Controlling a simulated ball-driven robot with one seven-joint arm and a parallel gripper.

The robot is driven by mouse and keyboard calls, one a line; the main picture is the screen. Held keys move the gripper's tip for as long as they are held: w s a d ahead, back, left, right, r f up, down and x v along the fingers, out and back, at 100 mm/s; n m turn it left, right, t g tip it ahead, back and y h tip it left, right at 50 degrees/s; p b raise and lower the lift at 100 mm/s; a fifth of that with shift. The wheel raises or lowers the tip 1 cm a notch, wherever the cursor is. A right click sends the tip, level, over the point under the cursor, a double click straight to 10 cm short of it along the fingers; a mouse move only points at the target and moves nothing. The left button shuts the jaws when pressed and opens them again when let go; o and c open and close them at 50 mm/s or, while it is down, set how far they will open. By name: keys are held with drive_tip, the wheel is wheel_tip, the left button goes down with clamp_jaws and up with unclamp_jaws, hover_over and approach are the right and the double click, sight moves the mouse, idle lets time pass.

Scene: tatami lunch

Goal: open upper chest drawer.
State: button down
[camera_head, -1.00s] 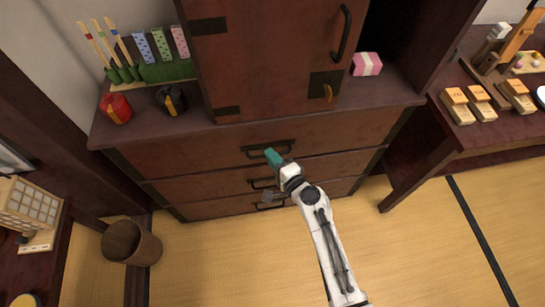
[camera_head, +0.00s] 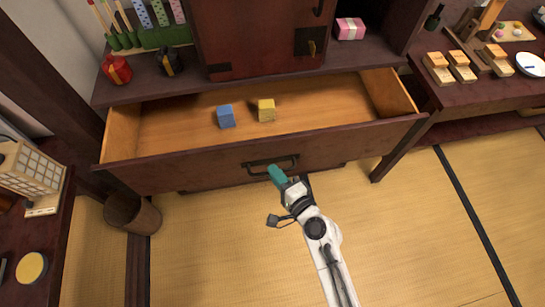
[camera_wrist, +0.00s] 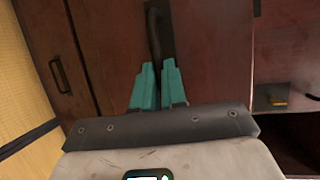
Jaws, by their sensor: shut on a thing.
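The upper chest drawer (camera_head: 215,167) is pulled far out of the dark wooden chest in the head view. Its pale inside is open to view and holds a blue cube (camera_head: 226,116) and a yellow cube (camera_head: 266,110). My gripper (camera_head: 275,173) is at the dark handle (camera_head: 258,163) on the drawer front. In the wrist view my teal fingers (camera_wrist: 158,85) are shut on the handle (camera_wrist: 154,38), which runs up between their tips. The exact contact is partly hidden by the fingers.
A red round object (camera_head: 116,69) and a black one (camera_head: 169,63) stand on the chest top, with a pink box (camera_head: 350,29) at right. A wastebasket (camera_head: 132,214) stands at left, a table (camera_head: 465,97) at right. Tatami floor (camera_head: 220,260) in front is clear.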

drive_tip(key=s+d+b, duration=0.1)
drive_tip(key=s+d, duration=0.2)
drive_tip(key=s, duration=0.8)
drive_tip(key=shift+d+b, duration=0.15)
drive_tip(key=shift+b, duration=0.15)
drive_tip(key=c, duration=1.2)
unclamp_jaws()
drive_tip(key=shift+s, duration=0.15)
drive_tip(key=b+v, duration=0.2)
drive_tip(key=v, duration=0.8)
drive_tip(key=shift+s+d, duration=0.2)
drive_tip(key=shift+d, duration=0.05)
